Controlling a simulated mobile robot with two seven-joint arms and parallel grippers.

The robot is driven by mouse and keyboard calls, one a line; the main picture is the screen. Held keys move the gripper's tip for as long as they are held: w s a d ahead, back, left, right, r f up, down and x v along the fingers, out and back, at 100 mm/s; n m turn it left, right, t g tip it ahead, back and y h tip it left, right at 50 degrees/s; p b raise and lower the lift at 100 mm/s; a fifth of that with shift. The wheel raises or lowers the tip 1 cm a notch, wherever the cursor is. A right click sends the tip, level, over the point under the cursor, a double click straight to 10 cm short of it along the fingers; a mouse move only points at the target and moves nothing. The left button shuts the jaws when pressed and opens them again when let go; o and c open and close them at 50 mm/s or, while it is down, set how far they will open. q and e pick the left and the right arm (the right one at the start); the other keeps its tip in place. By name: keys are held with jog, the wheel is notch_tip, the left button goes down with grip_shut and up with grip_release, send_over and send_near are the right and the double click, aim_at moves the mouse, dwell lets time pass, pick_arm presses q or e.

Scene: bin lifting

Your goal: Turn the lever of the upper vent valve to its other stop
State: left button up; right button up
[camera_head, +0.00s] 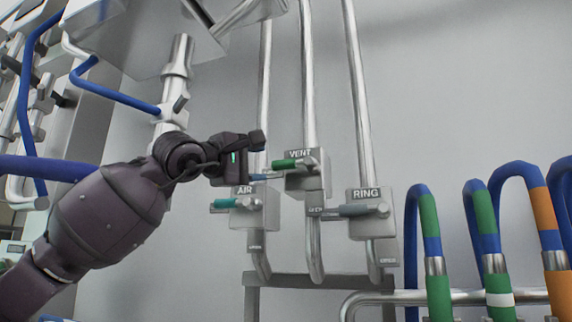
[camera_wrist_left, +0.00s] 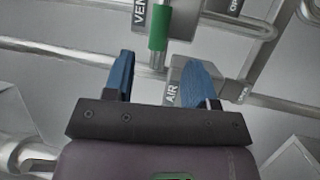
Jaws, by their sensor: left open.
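The vent valve (camera_head: 308,181) is a grey box labelled VENT on a vertical pipe, above and between the AIR and RING boxes. Its green lever (camera_head: 284,164) points left, roughly horizontal. My left gripper (camera_head: 263,161) is open and empty just left of the lever's free end. In the left wrist view the green lever (camera_wrist_left: 160,28) lies ahead of the gap between the two blue fingers of my left gripper (camera_wrist_left: 157,66), its end close to fingertip level. I cannot see contact. My right gripper is not in view.
The AIR valve (camera_head: 256,208) with a teal lever sits just below my left gripper. The RING valve (camera_head: 369,222) with a grey lever is lower right. Blue hoses with coloured bands (camera_head: 486,215) stand at the right. Bare wall lies right of the pipes.

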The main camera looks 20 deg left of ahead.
aim_at(282, 163)
pick_arm(q)
jog(key=p+x, duration=0.1)
jog(key=x, duration=0.7)
jog(key=shift+d+r+p, duration=0.15)
jog(key=shift+p, duration=0.25)
jog(key=shift+w+d, duration=0.2)
jog(key=shift+w, duration=0.35)
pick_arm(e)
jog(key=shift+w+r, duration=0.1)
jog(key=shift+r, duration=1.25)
pick_arm(q)
jog(key=shift+c, duration=0.2)
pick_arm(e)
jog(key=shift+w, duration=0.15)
pick_arm(q)
jog(key=shift+c, duration=1.1)
grip_shut()
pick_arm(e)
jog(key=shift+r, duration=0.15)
